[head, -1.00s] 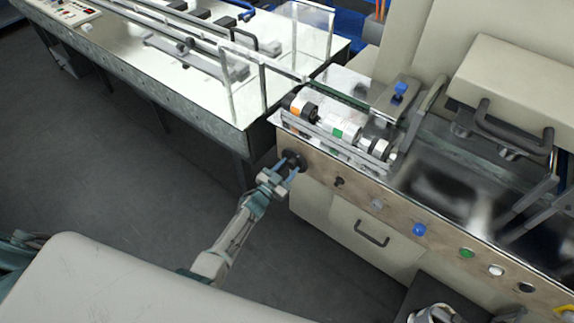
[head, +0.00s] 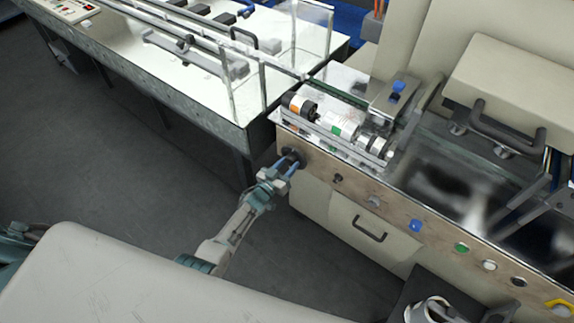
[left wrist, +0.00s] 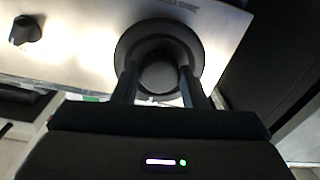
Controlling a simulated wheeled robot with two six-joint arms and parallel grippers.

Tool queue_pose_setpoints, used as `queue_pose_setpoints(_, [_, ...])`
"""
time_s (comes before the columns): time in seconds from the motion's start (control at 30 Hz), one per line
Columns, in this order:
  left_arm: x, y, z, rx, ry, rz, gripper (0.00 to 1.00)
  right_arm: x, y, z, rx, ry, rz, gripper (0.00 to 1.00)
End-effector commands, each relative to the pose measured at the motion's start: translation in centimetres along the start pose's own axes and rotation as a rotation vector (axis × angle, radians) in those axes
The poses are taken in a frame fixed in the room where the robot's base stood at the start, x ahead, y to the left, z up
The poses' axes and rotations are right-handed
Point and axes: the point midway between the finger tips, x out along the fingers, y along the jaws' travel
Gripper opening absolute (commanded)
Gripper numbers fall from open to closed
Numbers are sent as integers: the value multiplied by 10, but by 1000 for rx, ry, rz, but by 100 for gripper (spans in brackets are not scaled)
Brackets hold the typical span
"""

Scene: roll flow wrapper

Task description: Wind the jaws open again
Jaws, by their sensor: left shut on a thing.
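A round black knob (head: 292,156) sits on the front panel of the wrapper at its left end. It also shows in the left wrist view (left wrist: 158,42), with a dark round flange behind it. My left gripper (head: 286,166) is shut on this knob, one finger on each side. In the left wrist view the fingers (left wrist: 158,88) reach up to the knob's hub. Rollers with white, orange and green marks (head: 338,122) lie in the machine bed above the knob. I cannot tell which parts are the jaws. My right gripper does not show clearly.
A smaller black knob (head: 338,178) and several coloured buttons, one of them blue (head: 416,225), line the panel to the right. A drawer handle (head: 369,229) is below. A metal conveyor table (head: 215,120) stands at the left. A dark stand holds a mug-like item (head: 428,310) at lower right.

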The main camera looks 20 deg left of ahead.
Motion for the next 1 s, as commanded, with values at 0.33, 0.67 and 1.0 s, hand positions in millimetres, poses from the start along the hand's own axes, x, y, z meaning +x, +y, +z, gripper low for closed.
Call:
queue_pose_setpoints(0.33, [0, 0, 1, -2, -1, -1, 60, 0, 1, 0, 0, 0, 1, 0])
queue_pose_setpoints(0.67, [-2, 0, 0, 0, 0, 0, 61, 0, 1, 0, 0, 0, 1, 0])
queue_pose_setpoints(1.0, [-52, 0, 2, 2, -2, 0, 61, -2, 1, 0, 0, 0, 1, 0])
